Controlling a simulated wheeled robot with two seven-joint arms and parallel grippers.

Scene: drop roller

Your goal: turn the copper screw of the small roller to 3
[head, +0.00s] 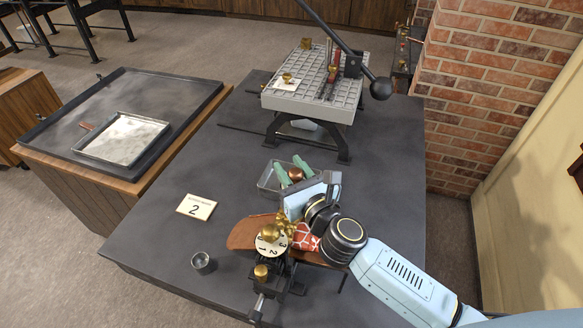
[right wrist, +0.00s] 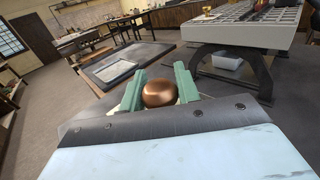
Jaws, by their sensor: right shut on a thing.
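My right gripper (head: 288,173) has green fingers shut on a round copper knob (head: 296,174), which looks like the copper screw's head. In the right wrist view the copper knob (right wrist: 159,93) sits between the two green fingers (right wrist: 157,90). What lies under the knob is hidden. A small device with a white dial (head: 270,242) numbered 1, 2, 3 and brass knobs (head: 262,271) stands nearer the front, partly behind my right arm. I cannot tell which number is set. My left gripper is not in view.
A card (head: 196,207) reading 2 and a small metal cup (head: 202,262) lie on the dark table (head: 180,240). A grey tray (head: 268,184) is by the fingers. A press (head: 316,90) with a long lever stands behind. A brick wall (head: 480,90) is at right.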

